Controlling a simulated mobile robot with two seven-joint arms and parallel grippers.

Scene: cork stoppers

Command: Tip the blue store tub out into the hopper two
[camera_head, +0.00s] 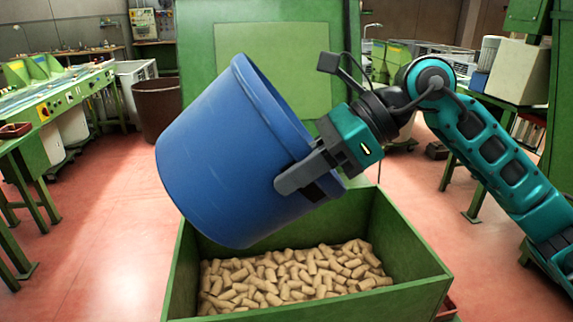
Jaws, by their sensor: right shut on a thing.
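The blue store tub (225,150) is in the middle of the head view, tilted, above a green hopper. My right gripper (308,182) is shut on the tub's wall at the right side, near the rim. The green hopper (408,243) stands below, open at the top, with many tan cork stoppers (290,280) lying in it. I cannot read a number on the hopper. No corks show in the air. My left gripper is not in view.
A tall green panel (272,40) rises behind the hopper. A brown bin (157,108) stands on the floor at back left. Green workbenches (55,110) line the left side. Red floor (100,230) is clear left of the hopper.

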